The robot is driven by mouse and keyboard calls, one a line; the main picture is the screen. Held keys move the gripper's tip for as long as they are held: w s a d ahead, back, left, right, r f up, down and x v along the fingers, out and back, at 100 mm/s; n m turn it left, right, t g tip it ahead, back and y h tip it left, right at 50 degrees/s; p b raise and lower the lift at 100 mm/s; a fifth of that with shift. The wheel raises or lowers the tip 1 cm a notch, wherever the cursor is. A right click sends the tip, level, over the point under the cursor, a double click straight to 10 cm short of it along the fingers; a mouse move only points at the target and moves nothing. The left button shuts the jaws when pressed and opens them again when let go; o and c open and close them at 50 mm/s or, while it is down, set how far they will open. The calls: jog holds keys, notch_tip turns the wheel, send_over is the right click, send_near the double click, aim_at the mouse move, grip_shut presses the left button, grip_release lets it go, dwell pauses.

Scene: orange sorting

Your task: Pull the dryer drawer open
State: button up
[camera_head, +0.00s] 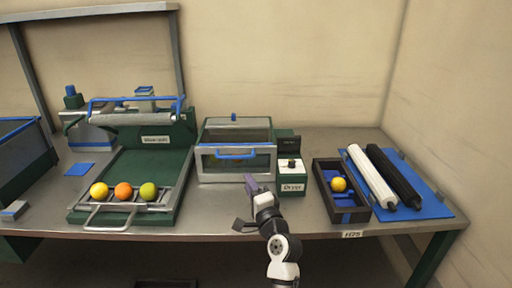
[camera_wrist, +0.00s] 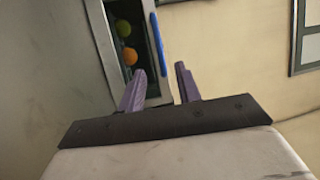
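The dryer (camera_head: 207,172) is a grey box with clear panels and a blue bar handle (camera_head: 237,155) across its front. Its front looks closed. In the wrist view the handle (camera_wrist: 157,42) runs upward in the picture, just beyond the gap between my fingers. An orange fruit (camera_wrist: 131,57) and a yellow-green fruit (camera_wrist: 123,28) show inside the dryer in the wrist view. My gripper (camera_head: 249,181) is in front of the dryer, low and right of the handle in the head view. Its purple fingers (camera_wrist: 160,69) are apart with nothing between them.
A green control box (camera_head: 291,180) stands right of the dryer. A dark tray (camera_head: 323,187) with a yellow fruit is farther right, beside white and black rollers (camera_head: 371,178). A green machine (camera_head: 125,172) with three fruits stands left. The table front (camera_head: 220,225) is clear.

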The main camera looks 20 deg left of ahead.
aim_at(236, 158)
jog(key=p+x, duration=0.3)
jog(key=x, duration=0.9)
jog(key=shift+d, duration=0.1)
jog(key=shift+x, duration=0.85)
jog(key=shift+f, duration=0.1)
grip_shut()
